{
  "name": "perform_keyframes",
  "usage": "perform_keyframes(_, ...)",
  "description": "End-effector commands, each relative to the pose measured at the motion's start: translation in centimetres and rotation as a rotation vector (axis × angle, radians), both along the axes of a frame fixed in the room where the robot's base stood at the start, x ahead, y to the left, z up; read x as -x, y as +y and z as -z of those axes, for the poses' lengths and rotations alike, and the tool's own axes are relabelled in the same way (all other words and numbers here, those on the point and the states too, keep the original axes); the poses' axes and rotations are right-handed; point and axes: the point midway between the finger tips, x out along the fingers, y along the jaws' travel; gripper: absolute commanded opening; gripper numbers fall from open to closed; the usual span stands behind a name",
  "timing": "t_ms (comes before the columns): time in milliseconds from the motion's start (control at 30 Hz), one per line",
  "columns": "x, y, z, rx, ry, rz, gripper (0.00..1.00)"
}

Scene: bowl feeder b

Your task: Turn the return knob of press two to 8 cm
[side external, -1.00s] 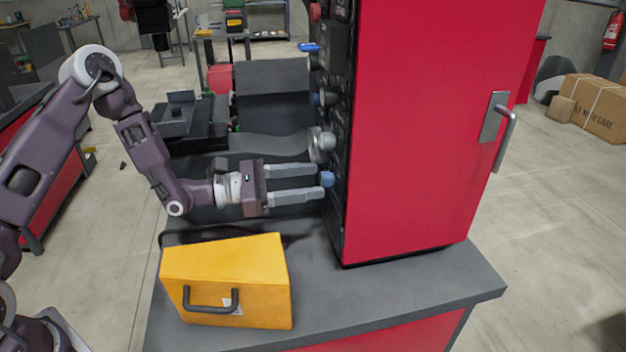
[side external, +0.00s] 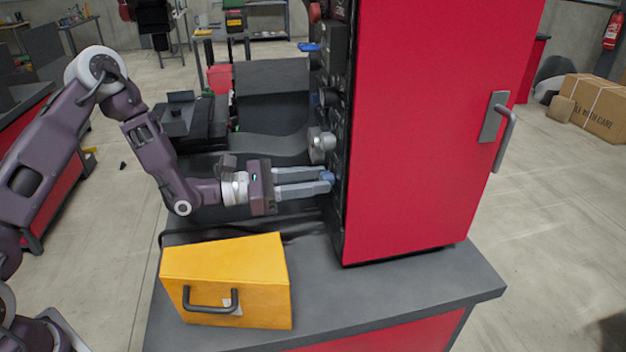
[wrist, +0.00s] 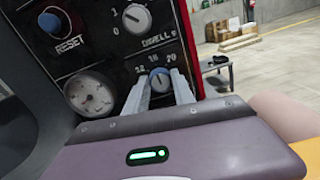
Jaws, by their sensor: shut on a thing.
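The red press cabinet (side external: 420,130) stands on the grey bench with its black control panel facing my arm. My gripper (side external: 328,182) reaches level to the panel, its two grey fingers shut on a small blue knob (side external: 327,175) low on it. In the wrist view this knob (wrist: 158,74) sits between the fingertips, with a white pointer near the top and a printed number scale around it. The fingers hide its sides, and its name label is not visible. I cannot tell from lettering whether it is the return knob of press two.
A DWELL knob (wrist: 137,18) is above the held knob, a blue RESET button (wrist: 54,22) upper left, and a round gauge (wrist: 90,93) beside the left finger. A silver round part (side external: 321,145) juts out above my fingers. A yellow case (side external: 225,280) stands below my gripper.

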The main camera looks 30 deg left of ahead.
Motion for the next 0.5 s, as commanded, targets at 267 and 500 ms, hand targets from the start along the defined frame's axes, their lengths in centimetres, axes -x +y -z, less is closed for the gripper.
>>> perform_keyframes(267, -0.03, 0.08, 0.05, 0.135, 0.136, -0.001, 0.00)
perform_keyframes(500, -0.03, 0.07, 0.10, 0.296, 0.298, -0.001, 0.00)
